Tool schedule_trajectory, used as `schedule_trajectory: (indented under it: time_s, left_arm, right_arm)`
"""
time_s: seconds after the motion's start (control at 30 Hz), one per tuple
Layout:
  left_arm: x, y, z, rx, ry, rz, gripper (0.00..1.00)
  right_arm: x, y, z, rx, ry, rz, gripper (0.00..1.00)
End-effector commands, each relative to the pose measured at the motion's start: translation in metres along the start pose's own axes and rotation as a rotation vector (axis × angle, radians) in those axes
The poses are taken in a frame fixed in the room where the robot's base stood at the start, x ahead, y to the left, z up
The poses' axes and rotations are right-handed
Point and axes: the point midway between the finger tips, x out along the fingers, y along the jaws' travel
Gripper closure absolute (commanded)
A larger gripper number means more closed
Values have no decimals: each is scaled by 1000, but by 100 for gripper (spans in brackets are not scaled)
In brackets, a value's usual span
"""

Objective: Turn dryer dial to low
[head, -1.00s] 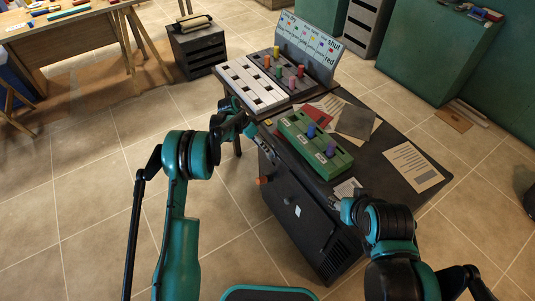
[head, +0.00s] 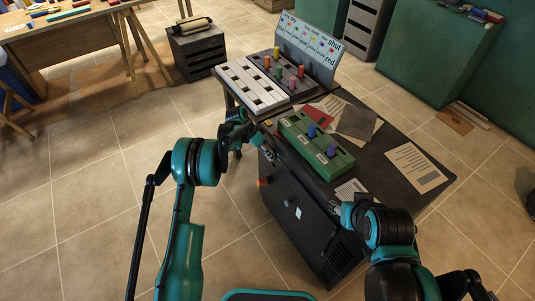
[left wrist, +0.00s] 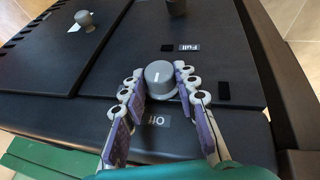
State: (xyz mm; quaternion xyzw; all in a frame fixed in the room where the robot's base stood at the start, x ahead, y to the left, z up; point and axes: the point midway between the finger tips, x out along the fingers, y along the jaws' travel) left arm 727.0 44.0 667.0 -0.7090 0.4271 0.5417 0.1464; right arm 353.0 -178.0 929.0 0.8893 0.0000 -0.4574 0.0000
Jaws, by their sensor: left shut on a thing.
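The grey dial (left wrist: 159,80) with a short white line on its face shows in the left wrist view, on the dryer's dark panel (left wrist: 120,65). An "Off" label (left wrist: 157,121) is below it and a "Full" label (left wrist: 190,47) above right. My left gripper (left wrist: 160,82) is shut on the dial, one finger each side. In the head view the left gripper (head: 267,154) is at the dark dryer cabinet (head: 303,222)'s upper left edge, where the dial is hidden. My right gripper (head: 338,206) is by the cabinet's near right edge; its jaws are unclear.
A green block (head: 316,150) with blue and purple pegs stands on the cabinet top, beside papers (head: 415,167). An orange knob (head: 262,182) sticks out of the cabinet's left side. A second grey knob (left wrist: 84,19) shows on the panel.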

Motion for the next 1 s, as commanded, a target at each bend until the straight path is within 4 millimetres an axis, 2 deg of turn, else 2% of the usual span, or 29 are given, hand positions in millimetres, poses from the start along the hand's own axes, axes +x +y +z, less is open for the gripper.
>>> schedule_trajectory:
  time_s: [0.27,1.0]
  left_arm:
    - [0,2,0,36,2,-83,99]
    - [3,11,2,238,18,-560,99]
  right_arm:
    - [-2,0,-1,0,0,0,56]
    - [0,0,0,0,0,0,56]
